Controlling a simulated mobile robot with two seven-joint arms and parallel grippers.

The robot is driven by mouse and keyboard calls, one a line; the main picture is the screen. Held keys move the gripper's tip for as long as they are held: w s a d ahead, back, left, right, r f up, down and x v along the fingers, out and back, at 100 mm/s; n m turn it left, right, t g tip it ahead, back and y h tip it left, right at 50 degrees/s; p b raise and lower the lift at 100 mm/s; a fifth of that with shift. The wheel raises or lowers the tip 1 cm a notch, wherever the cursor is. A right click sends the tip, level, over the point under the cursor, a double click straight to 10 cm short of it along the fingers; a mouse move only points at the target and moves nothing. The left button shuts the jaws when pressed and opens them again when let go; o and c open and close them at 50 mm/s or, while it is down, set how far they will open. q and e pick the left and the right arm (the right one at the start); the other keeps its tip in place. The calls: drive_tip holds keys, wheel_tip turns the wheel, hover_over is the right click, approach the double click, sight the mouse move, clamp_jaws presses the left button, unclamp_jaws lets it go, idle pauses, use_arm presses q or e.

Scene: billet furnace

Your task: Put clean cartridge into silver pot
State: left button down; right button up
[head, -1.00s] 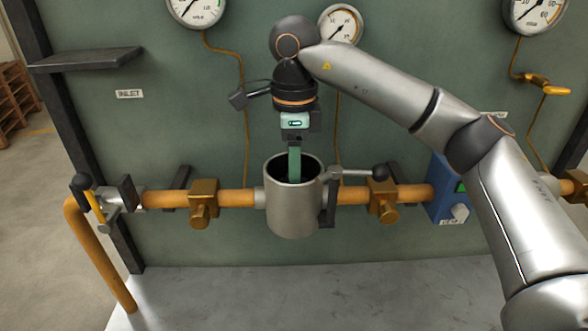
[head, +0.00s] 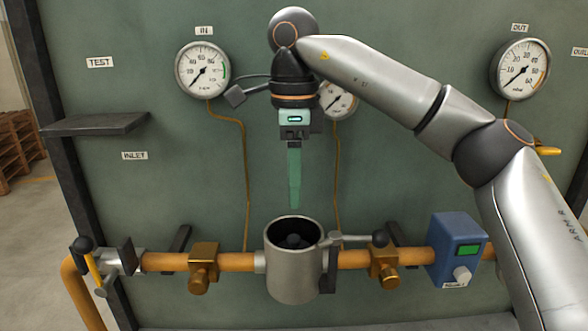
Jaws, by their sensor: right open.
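The silver pot (head: 292,275) is a metal cylinder set in the orange pipe, open at the top. My left gripper is not in view.
A lever with a black knob (head: 380,238) is at the pot's right. Brass valves (head: 203,262) sit on the pipe, with a blue box (head: 458,250) further right. An empty dark shelf (head: 95,124) is at the left. Gauges (head: 203,70) hang on the green panel.

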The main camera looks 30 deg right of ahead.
drive_tip(key=shift+r, duration=0.85)
